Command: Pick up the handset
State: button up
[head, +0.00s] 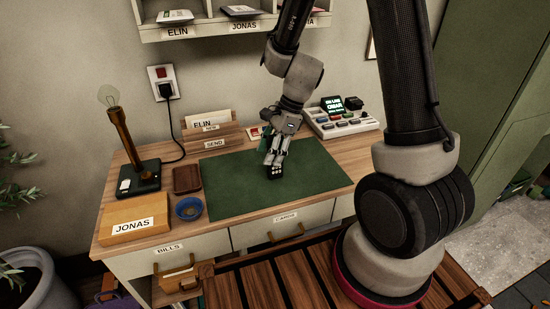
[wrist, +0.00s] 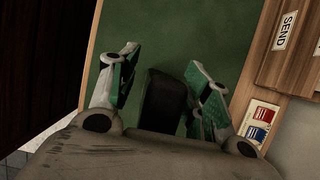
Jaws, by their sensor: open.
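The handset (head: 275,174) is a small black object with light marks, low on the green desk mat (head: 225,180). In the wrist view the dark handset (wrist: 163,98) lies between my two spread fingers. My gripper (head: 274,160) is open and points down over the handset, with one finger on each side of it. I cannot tell whether either finger touches it. My gripper hides part of the handset in the head view, and the gripper body hides its near end in the wrist view.
A button console (head: 342,122) with a lit screen stands at the back right. A letter rack (head: 213,142) is behind the mat. A lamp (head: 125,140), a brown tray (head: 187,179), a blue bowl (head: 189,208) and a JONAS box (head: 135,220) are left. The mat around my gripper is clear.

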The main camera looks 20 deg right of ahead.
jog(key=shift+f, duration=0.15)
jog(key=shift+c, duration=0.2)
grip_shut()
